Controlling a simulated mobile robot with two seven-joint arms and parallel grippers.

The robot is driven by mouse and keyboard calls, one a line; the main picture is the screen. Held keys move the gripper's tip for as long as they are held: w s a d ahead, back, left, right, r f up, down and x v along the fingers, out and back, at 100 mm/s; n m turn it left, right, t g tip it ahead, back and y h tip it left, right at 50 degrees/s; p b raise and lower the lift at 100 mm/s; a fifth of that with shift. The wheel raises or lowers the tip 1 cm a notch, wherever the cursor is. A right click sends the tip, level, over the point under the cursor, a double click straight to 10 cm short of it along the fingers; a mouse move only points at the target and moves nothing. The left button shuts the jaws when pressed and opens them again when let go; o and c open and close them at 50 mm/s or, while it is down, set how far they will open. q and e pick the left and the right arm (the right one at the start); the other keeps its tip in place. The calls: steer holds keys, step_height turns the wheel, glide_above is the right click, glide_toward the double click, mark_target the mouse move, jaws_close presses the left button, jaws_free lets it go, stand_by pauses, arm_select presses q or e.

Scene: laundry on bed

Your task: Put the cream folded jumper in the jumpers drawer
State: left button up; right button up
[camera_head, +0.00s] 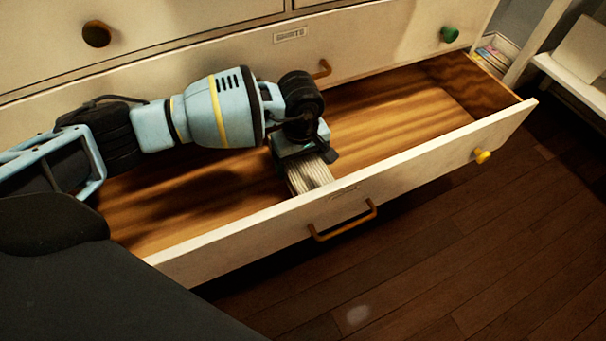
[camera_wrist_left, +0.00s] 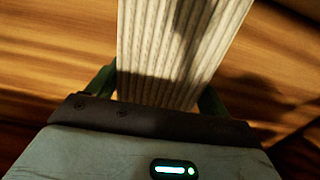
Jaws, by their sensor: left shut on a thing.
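The cream folded jumper (camera_head: 312,176) shows as a ribbed, pale bundle inside the open drawer (camera_head: 240,232), close behind its front panel. My left gripper (camera_head: 303,160) reaches down into the drawer and is shut on the jumper. In the left wrist view the jumper (camera_wrist_left: 180,50) stretches away from between the fingers, with the wooden drawer floor (camera_wrist_left: 60,50) around it. I cannot tell whether the jumper touches the floor. The drawer's label is too small to read. My right gripper is not in view.
The drawer's floor is bare on both sides of the jumper. The drawer front has an orange handle (camera_head: 343,222) and a yellow knob (camera_head: 482,156). A closed drawer above has a label (camera_head: 290,35) and a green knob (camera_head: 449,34). A white shelf (camera_head: 572,75) stands at the right.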

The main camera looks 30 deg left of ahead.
arm_select(q)
steer(key=shift+f, duration=0.2)
steer(key=shift+f+b, duration=0.3)
steer(key=shift+f, duration=0.05)
step_height(320, 180, down, 3)
steer(key=shift+b, duration=1)
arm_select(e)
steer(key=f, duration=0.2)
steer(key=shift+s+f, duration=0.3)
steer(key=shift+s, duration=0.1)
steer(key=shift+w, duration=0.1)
arm_select(q)
steer(key=o, duration=1.3)
steer(key=shift+f, duration=0.1)
steer(key=shift+c, duration=0.2)
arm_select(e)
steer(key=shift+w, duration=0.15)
